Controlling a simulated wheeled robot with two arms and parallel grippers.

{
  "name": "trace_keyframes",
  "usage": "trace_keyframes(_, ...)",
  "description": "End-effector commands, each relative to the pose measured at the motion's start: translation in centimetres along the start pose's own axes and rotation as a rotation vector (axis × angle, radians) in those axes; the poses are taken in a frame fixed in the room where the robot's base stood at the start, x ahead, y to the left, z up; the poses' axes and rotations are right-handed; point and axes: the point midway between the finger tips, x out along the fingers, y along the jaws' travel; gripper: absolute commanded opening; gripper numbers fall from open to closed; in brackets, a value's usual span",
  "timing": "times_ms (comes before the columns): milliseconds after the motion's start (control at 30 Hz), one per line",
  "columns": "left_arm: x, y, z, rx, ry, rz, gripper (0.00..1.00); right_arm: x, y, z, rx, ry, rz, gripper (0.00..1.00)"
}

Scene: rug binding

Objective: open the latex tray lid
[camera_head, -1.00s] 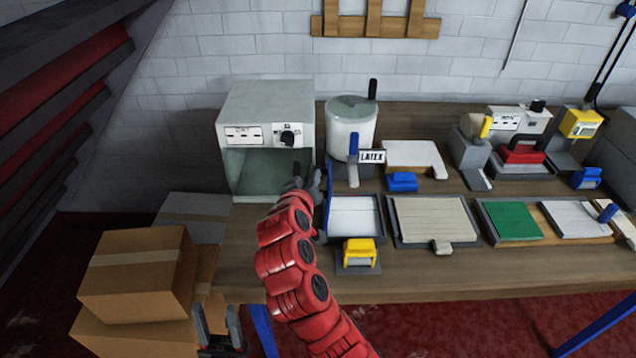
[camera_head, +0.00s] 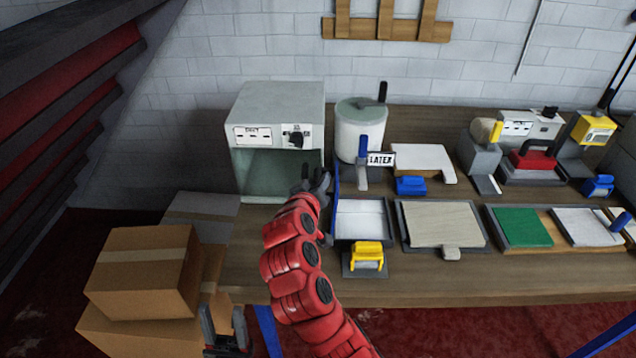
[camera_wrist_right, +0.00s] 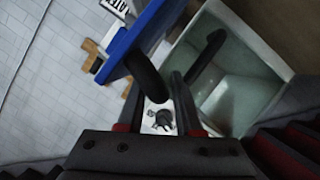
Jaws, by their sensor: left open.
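The latex tray (camera_head: 384,236) is a dark-rimmed tray with a white inside, on the bench beside a white pot with a LATEX sign. Its blue lid (camera_head: 336,203) stands up along the tray's left side, seen nearly edge-on; the blue panel also shows in the right wrist view (camera_wrist_right: 137,38). My right gripper (camera_head: 315,181), on the red arm, is just left of the lid. Its fingers are apart with nothing between them, one close to the lid's edge; I cannot tell whether it touches. My left gripper (camera_head: 224,328) is open and empty, low beside the bench's left end.
A grey open-fronted box (camera_head: 277,105) stands behind my right gripper. The white pot (camera_head: 360,130) is behind the tray. A yellow-handled tool (camera_head: 367,253) sits in front. Cardboard boxes (camera_head: 140,270) are stacked left of the bench. More trays and tools lie to the right.

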Motion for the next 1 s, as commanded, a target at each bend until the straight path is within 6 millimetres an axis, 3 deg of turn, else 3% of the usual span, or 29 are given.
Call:
trace_keyframes(167,-0.3,0.0,0.1,0.0,0.0,0.0,0.5,-0.8,0.0,-0.1,0.001,0.004,0.001,0.34)
trace_keyframes(267,-0.8,0.0,0.1,0.0,0.0,0.0,0.5,-2.3,-0.1,-0.1,0.001,0.008,-0.001,0.34)
trace_keyframes(633,-2.7,0.1,0.5,0.0,0.0,0.0,0.5,-12.2,-0.2,-0.1,0.002,0.01,-0.005,0.34)
trace_keyframes(733,-1.2,0.1,0.2,0.0,0.0,0.0,0.5,-14.1,-0.1,-0.4,0.001,0.004,-0.007,0.34)
trace_keyframes(1000,-0.7,0.0,0.1,0.0,0.0,0.0,0.5,-17.1,-0.1,-0.1,-0.001,0.0,-0.002,0.34)
